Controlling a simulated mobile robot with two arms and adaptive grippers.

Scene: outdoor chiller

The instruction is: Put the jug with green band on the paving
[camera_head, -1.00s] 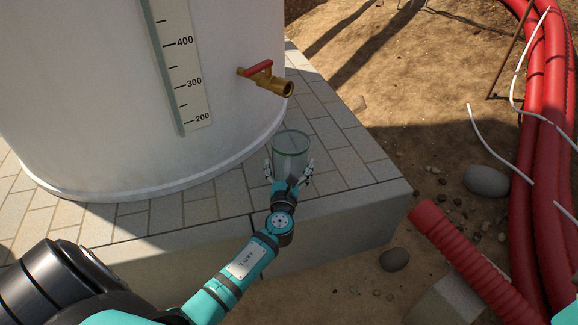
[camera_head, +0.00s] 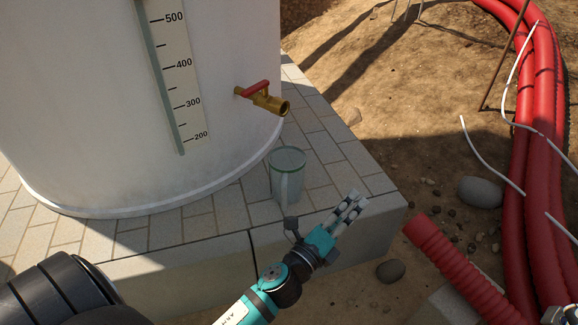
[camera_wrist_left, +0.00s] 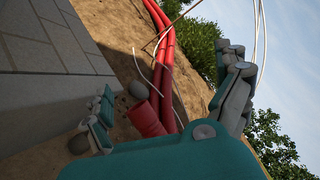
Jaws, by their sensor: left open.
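The clear jug with a green band at its rim (camera_head: 287,177) stands upright on the paving (camera_head: 226,207), beside the big white tank and a little below its tap. My left gripper (camera_head: 348,210) is open and empty, to the right of and nearer than the jug, apart from it. In the left wrist view the open fingers (camera_wrist_left: 168,98) have nothing between them, and the jug does not show there. My right gripper is not in view.
The white tank (camera_head: 90,110) with a scale fills the left. Its brass tap (camera_head: 268,100) has a red handle. The paved plinth (camera_head: 180,250) drops off at its front and right edges. Red pipes (camera_head: 538,150) and a stone (camera_head: 479,192) lie on the dirt.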

